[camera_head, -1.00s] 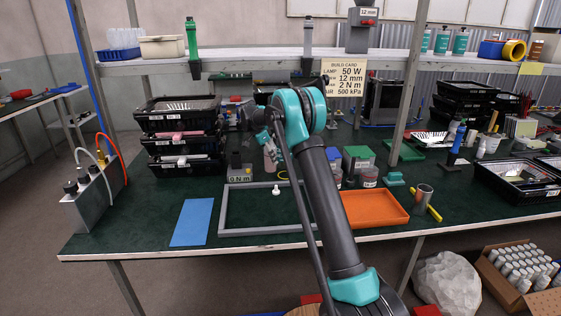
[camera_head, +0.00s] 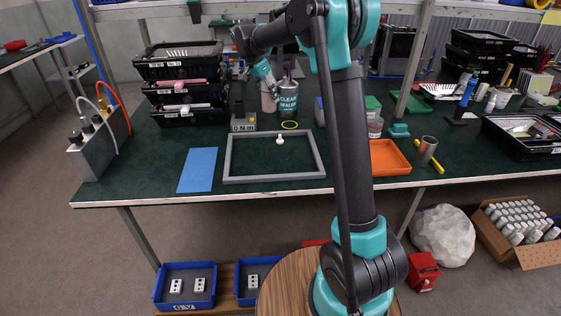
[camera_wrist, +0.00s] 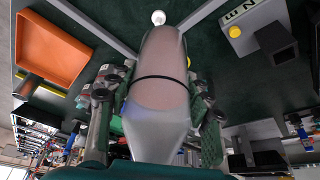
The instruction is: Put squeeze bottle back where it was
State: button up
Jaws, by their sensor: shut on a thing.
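The squeeze bottle (camera_wrist: 160,75) is a pinkish, translucent bottle with a dark band and a pale cone nozzle. In the wrist view my gripper (camera_wrist: 155,100) is shut on it near the nozzle end, with a finger on each side. In the head view the bottle (camera_head: 268,98) hangs below my gripper (camera_head: 262,75), just left of the teal sealer can (camera_head: 289,104). A yellow ring (camera_head: 289,125) lies on the green table (camera_head: 150,150) in front of the can. I cannot tell whether the bottle's base touches the table.
A grey frame (camera_head: 228,160) with a white knob (camera_head: 280,140) inside lies in front. A grey torque block (camera_head: 243,122) stands left of the bottle, beside black stacked trays (camera_head: 185,95). A blue mat (camera_head: 198,170) lies left and an orange tray (camera_head: 390,158) right.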

jog(key=s+d+r+n, duration=0.1)
jog(key=s+d+r, duration=0.1)
jog(key=s, duration=0.4)
jog(key=s+d+r+n, duration=0.1)
jog(key=s+r, duration=0.1)
jog(key=s, duration=0.4)
jog(key=shift+t, duration=0.4)
jog(key=f, duration=2)
jog(key=shift+s+d+f, duration=0.1)
jog(key=shift+s+d, duration=0.1)
jog(key=shift+s, duration=0.05)
jog(key=o, duration=1.5)
jog(key=shift+f, duration=0.1)
